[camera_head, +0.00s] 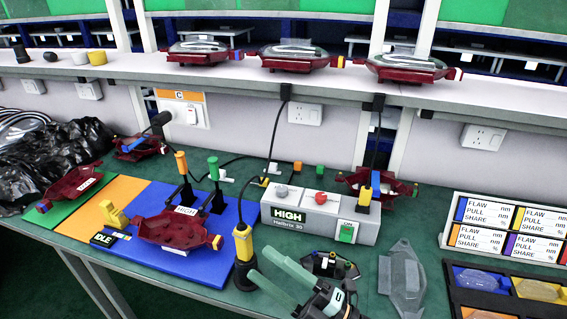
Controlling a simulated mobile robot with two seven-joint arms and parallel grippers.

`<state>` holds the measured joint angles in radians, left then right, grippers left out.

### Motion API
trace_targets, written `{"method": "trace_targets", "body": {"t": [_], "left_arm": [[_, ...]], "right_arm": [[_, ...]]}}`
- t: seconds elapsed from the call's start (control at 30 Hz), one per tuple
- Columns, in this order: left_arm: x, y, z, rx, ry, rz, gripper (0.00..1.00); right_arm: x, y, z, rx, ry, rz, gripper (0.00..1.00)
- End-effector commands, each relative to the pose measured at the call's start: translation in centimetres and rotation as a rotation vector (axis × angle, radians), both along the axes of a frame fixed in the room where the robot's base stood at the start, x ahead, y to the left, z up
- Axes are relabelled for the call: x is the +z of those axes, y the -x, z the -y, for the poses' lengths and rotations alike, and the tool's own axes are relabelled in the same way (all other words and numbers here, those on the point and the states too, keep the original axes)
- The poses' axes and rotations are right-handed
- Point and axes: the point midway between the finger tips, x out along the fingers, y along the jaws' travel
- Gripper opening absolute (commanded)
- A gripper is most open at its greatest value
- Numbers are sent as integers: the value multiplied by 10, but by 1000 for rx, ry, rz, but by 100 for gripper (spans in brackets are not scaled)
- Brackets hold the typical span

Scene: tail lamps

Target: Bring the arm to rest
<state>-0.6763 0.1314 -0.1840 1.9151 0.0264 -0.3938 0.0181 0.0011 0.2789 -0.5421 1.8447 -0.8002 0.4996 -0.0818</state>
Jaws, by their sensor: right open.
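My right gripper (260,263) is at the bottom centre, over the front of the green bench (207,293). Its two pale green fingers point up and left, spread apart with nothing between them. The fingertips are close to a black and yellow handled tool (243,248) that stands upright at the bench front; I cannot tell whether they touch it. My left gripper is out of view.
A grey control box (318,218) stands behind my gripper. A dark red lamp housing (175,229) lies on the blue mat (146,252) to the left. A clear grey lens (404,278) and a black tray (456,298) lie to the right.

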Motion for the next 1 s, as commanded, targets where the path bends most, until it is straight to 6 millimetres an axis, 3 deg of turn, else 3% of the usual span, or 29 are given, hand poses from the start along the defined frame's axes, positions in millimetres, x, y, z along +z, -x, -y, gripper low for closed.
{"method": "trace_targets", "body": {"t": [0.1, 0.2, 0.27, 0.4, 0.5, 0.6, 1.0], "left_arm": [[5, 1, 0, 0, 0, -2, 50], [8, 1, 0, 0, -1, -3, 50], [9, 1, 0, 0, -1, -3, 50], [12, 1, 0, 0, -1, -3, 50], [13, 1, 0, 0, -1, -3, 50], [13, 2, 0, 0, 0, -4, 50], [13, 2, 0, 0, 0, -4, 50]], "right_arm": [[-53, -22, 56, -245, -173, -407, 64], [-115, -17, 102, -430, -288, -732, 64], [-152, -3, 125, -526, -345, -912, 64], [-225, 46, 164, -703, -441, -1264, 64], [-258, 81, 179, -788, -487, -1442, 64], [-277, 106, 187, -838, -513, -1555, 64], [-278, 108, 187, -841, -515, -1563, 64]]}}
